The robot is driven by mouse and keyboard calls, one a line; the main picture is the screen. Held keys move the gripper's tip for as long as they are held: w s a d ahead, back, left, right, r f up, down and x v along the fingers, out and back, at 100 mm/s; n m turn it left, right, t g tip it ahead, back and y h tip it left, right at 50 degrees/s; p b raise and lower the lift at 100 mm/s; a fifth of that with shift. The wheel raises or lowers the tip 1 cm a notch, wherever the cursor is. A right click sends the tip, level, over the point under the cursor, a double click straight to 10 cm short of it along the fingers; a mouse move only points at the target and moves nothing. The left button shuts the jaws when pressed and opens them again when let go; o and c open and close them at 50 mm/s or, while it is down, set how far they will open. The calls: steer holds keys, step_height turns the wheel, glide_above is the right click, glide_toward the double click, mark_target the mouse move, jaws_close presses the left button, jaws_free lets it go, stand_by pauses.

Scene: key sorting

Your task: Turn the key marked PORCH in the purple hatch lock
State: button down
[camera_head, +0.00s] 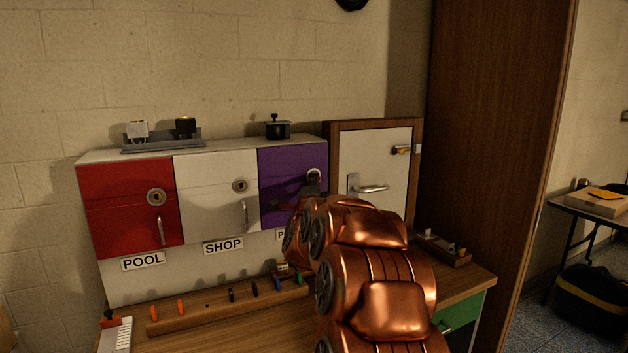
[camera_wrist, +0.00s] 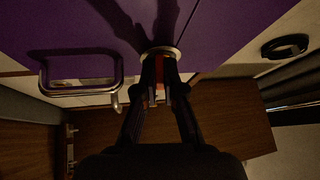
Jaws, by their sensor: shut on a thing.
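The purple hatch (camera_head: 278,182) is the right one of three hatches on a cabinet. Its round lock (camera_head: 314,174) shows a pale ring, and the ring also shows in the wrist view (camera_wrist: 161,51). My gripper (camera_head: 312,187) is at this lock. In the wrist view my gripper (camera_wrist: 163,82) is shut on a key (camera_wrist: 160,70) with a red part between the fingers. The key reaches the lock ring; how deep it sits is hidden by the fingers. No PORCH marking is readable on it. The hatch looks closed.
Red (camera_head: 122,208) and white (camera_head: 213,196) hatches are to the left, labelled POOL and SHOP. A wooden key rack (camera_head: 205,319) with several keys lies below. The purple hatch's handle (camera_wrist: 82,88) is close left of my fingers in the wrist view. A white door (camera_head: 372,160) stands right.

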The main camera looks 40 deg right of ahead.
steer(key=shift+s+d+f+n+t+b, duration=0.15)
steer(key=shift+n+t+b, duration=0.5)
steer(key=shift+n+b, duration=0.85)
steer(key=shift+w+d+f+n+t+b, duration=0.15)
steer(key=shift+n+t+b, duration=0.65)
steer(key=shift+b, duration=1.3)
steer(key=shift+s+d+f+n+t+y+b, duration=0.1)
steer(key=shift+n+t+y+b, duration=0.35)
steer(key=shift+n+t+b, duration=0.65)
steer(key=shift+s+d+n+t+y+b, duration=0.1)
steer(key=shift+n+t+y+b, duration=0.35)
steer(key=shift+n+b, duration=1.2)
steer(key=shift+n+t+y, duration=0.3)
steer(key=shift+n, duration=0.65)
steer(key=n+t+y, duration=0.1)
steer(key=n, duration=0.1)
steer(key=n+y, duration=0.1)
steer(key=n, duration=0.1)
steer(key=shift+s+d+t, duration=0.1)
steer(key=shift+d+t, duration=0.1)
steer(key=shift+t, duration=0.2)
steer(key=shift+n+t+y, duration=0.4)
steer(key=shift+n+y, duration=0.5)
steer(key=shift+n, duration=0.3)
